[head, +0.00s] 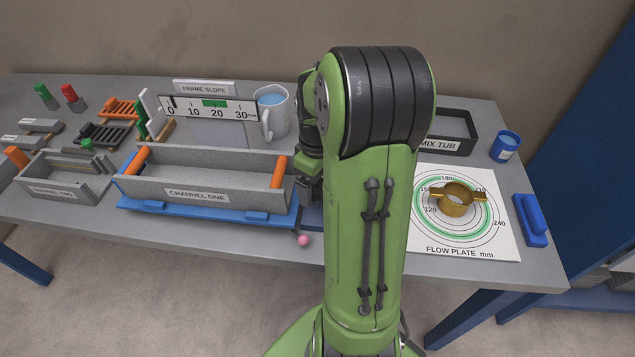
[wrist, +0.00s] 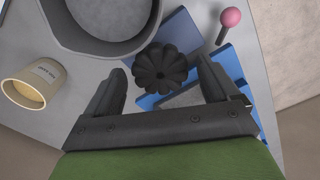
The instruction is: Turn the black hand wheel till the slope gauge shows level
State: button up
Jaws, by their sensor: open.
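The black hand wheel (wrist: 160,68) shows in the wrist view as a lobed knob beside the blue frame. My gripper (wrist: 163,72) is open, with one finger on each side of the wheel and visible gaps between. The wheel is hidden behind my arm in the head view. The slope gauge (head: 208,114), under a FRAME SLOPE sign, has a scale from 0 to 30 with a green band near 20. Its dark pointer (head: 173,102) stands near 0. The grey CHANNEL ONE trough (head: 245,196) rests on the blue frame (head: 210,211).
A pink ball knob (head: 304,240) sticks out at the frame's front; it also shows in the wrist view (wrist: 230,17). A grey mug (head: 277,117) stands behind the trough. A large grey vessel (wrist: 72,36) and a cream cup (wrist: 18,94) are near my gripper in the wrist view.

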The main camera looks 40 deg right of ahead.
aim_at(318, 187)
jog(key=c, duration=1.1)
jog(key=shift+o, duration=0.2)
jog(key=n+p, duration=0.1)
jog(key=n, duration=0.3)
jog(key=shift+n, duration=0.4)
jog(key=o, duration=1.1)
jog(key=shift+c, duration=0.2)
jog(key=shift+r, duration=0.1)
notch_tip(318, 187, up, 16)
jog(key=p, duration=0.4)
jog(key=shift+p, duration=0.3)
